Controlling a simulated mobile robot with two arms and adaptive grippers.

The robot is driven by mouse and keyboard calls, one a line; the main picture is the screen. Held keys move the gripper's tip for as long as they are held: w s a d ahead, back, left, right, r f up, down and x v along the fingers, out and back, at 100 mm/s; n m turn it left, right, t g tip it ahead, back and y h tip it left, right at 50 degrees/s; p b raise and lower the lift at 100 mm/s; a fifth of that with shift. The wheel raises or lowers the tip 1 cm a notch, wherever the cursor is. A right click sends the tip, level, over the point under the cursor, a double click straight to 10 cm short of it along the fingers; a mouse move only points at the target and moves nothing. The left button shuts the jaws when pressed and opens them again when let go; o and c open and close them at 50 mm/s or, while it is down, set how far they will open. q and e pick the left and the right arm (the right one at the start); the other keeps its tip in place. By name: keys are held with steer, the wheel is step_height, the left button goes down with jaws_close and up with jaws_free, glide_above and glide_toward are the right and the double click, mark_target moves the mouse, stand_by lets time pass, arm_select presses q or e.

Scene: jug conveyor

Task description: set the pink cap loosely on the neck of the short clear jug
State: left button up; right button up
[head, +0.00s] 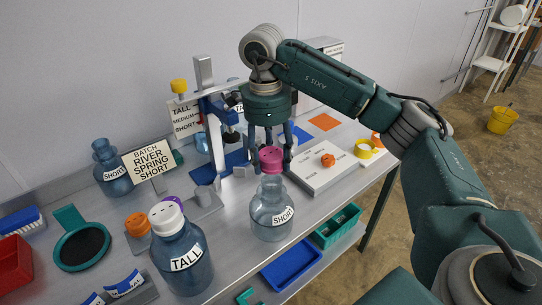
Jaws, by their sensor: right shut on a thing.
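The short clear jug (270,222), labelled SHORT, stands upright near the front edge of the bench and looks uncapped. My right gripper (271,156) points down from above with its fingers shut on the pink cap (271,161). The cap is right over the jug's neck and looks about level. Its lower edge is very close to the neck's rim; I cannot tell whether they touch. My left gripper is not in view.
A TALL blue jug with a white cap (182,262) stands at the front left. Another SHORT blue jug (112,172) is at the back left. A blue press stand (213,120) is behind my gripper. A white board (318,172) with an orange cap lies to the right.

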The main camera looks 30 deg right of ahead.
mark_target(271, 180)
steer(key=shift+f+b, duration=2.35)
steer(key=shift+f, duration=1.15)
steer(key=o, duration=1.4)
steer(key=shift+r, duration=0.1)
steer(key=shift+r+p, duration=2.5)
steer(key=shift+r, duration=0.95)
steer(key=shift+f, duration=0.1)
